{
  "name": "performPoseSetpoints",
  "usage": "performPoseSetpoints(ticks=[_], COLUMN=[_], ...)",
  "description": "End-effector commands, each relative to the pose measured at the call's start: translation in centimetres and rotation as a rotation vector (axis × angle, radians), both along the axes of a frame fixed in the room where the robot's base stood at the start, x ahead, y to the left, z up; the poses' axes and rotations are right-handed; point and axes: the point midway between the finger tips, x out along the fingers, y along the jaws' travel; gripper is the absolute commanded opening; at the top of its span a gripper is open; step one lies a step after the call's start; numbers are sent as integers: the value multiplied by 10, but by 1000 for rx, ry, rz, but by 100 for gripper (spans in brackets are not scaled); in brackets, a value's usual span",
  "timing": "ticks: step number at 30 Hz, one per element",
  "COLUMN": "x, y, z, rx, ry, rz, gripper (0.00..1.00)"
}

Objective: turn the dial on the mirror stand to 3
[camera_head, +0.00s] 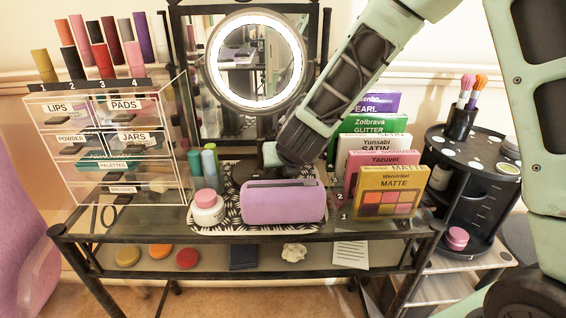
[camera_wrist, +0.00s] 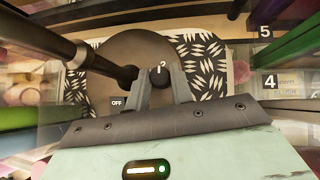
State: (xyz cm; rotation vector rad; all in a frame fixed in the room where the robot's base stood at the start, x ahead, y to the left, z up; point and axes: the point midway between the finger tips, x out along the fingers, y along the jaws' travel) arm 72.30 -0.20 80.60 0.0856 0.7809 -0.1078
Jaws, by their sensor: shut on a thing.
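The round lit mirror (camera_head: 255,60) stands at the back of the table in the head view. Its round brown base (camera_wrist: 125,50) fills the upper middle of the wrist view, with the dark post (camera_wrist: 100,64) running in from the left. The small black dial (camera_wrist: 159,76) sits on the base near its edge. My gripper (camera_wrist: 161,84) is shut on the dial, one grey finger on each side. A light mark resembling a 2 shows just above the dial. An OFF label (camera_wrist: 117,102) lies left of the fingers. In the head view my wrist hides the dial.
A purple case (camera_head: 284,203) and a white jar (camera_head: 207,209) stand on the patterned tray (camera_head: 258,230) in front. Green tubes (camera_head: 210,160) stand left of the base, and upright palette boxes (camera_head: 388,190) stand close on the right. A clear drawer unit (camera_head: 180,150) is further left.

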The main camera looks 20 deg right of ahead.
Motion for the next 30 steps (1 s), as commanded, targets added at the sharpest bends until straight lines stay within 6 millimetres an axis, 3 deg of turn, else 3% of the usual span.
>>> performPoseSetpoints(ticks=[12,22,23,25,30], x=[1,0,0,0,0], y=[4,3,3,3,3], z=[0,-1,-1,-1,-1], rx=[1,0,1,0,0], ry=[1,1,2,1,1], rz=[-237,-255,-255,-255,-255], gripper=[0,0,25,44,44])
